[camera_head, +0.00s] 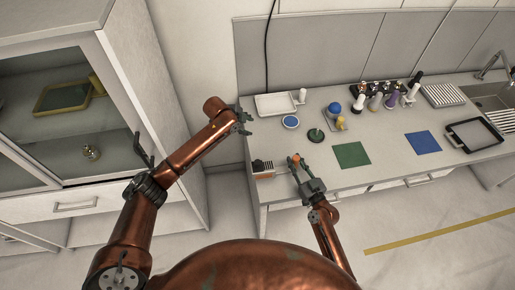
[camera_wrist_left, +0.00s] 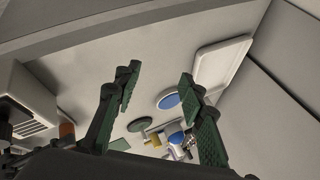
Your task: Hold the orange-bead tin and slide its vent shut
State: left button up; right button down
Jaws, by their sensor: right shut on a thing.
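My right gripper (camera_head: 299,166) is over the front left part of the bench. It is shut on a small orange-brown thing (camera_head: 295,158), likely the orange-bead tin. The fingers hide most of it, and its vent cannot be made out. An orange-brown piece (camera_wrist_left: 67,130) also shows at the lower left of the left wrist view. My left gripper (camera_head: 243,121) is at the bench's left end, apart from the held thing. In the left wrist view its green-padded fingers (camera_wrist_left: 160,110) are spread and empty.
A white box with a dark top (camera_head: 262,168) stands left of the right gripper. A white tray (camera_head: 273,104), blue-white disc (camera_head: 291,122) and dark green disc (camera_head: 315,135) lie behind. A green mat (camera_head: 351,154) and blue mat (camera_head: 423,142) lie right. A glass-fronted cabinet (camera_head: 110,80) stands left.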

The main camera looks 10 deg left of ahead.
pick_arm(q)
jog(key=s+d+r+m+g, duration=0.1)
jog(key=s+d+r+m, duration=0.1)
jog(key=d+r+m, duration=0.15)
notch_tip(320, 180, up, 5)
jog(key=m+g+y, duration=0.4)
jog(key=m+g, duration=0.1)
jog(key=m, duration=0.3)
send_over(258, 161)
jog(key=shift+w+f+n, duration=0.1)
jog(key=shift+w+n, duration=0.1)
jog(key=shift+n, duration=0.05)
jog(key=shift+s+a+f, duration=0.1)
jog(key=shift+s, duration=0.15)
jog(key=shift+s+f, duration=0.1)
jog(key=shift+f, duration=3.7)
jog(key=shift+c, duration=0.4)
grip_shut()
